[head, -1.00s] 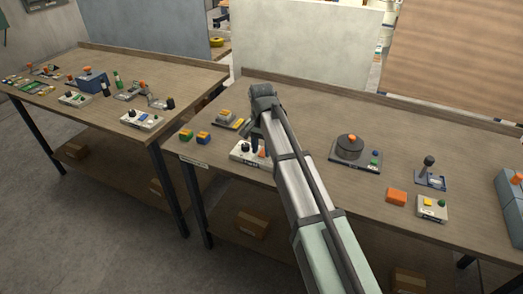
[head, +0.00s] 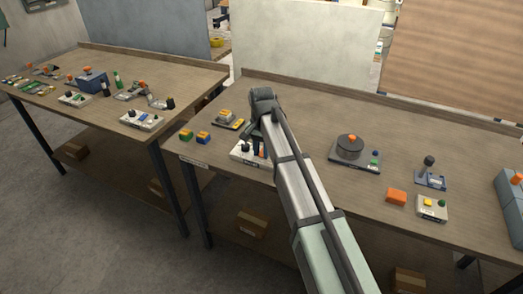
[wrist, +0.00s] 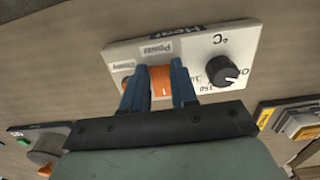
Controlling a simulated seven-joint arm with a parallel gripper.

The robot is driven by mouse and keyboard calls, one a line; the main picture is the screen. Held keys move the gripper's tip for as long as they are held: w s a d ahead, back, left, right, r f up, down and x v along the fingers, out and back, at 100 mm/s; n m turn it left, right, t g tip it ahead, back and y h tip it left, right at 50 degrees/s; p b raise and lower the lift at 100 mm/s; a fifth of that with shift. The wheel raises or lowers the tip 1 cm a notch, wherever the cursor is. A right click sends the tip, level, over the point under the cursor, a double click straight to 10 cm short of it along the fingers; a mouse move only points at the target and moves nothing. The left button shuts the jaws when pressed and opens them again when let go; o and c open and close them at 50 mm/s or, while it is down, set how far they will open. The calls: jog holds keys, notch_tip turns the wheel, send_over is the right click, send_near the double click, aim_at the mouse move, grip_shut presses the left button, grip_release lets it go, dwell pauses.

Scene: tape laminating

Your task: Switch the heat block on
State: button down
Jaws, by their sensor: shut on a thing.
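A white panel labelled "Heat" (wrist: 205,42) lies on the bench; in the head view the panel (head: 238,154) shows beside my gripper. It carries an orange switch (wrist: 160,80) under a "Power" label and a black knob (wrist: 223,71) with a °C scale. My gripper (wrist: 159,86) has its two blue fingers on either side of the orange switch and is shut on it. In the head view my gripper (head: 259,150) is low over the panel, and my arm hides part of the panel.
A device with a yellow top (head: 227,115) stands behind the panel. Green-yellow and blue-yellow blocks (head: 203,138) sit to its left near the front edge. A round dark device (head: 349,147) and an orange block (head: 396,197) are to the right. Bare wood lies between them.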

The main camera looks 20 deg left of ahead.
jog(key=shift+w+a+r+g, duration=0.15)
jog(key=shift+w+g, duration=0.4)
jog(key=shift+g, duration=0.45)
jog(key=shift+r+g, duration=0.1)
jog(key=shift+g, duration=1)
jog(key=c, duration=1.2)
grip_release()
jog(key=shift+o, duration=0.2)
jog(key=shift+w+r, duration=0.1)
jog(key=shift+w+r, duration=0.2)
jog(key=shift+r, duration=0.3)
jog(key=shift+v, duration=1)
jog(key=w, duration=1.1)
jog(key=shift+f, duration=0.2)
jog(key=shift+w, duration=0.45)
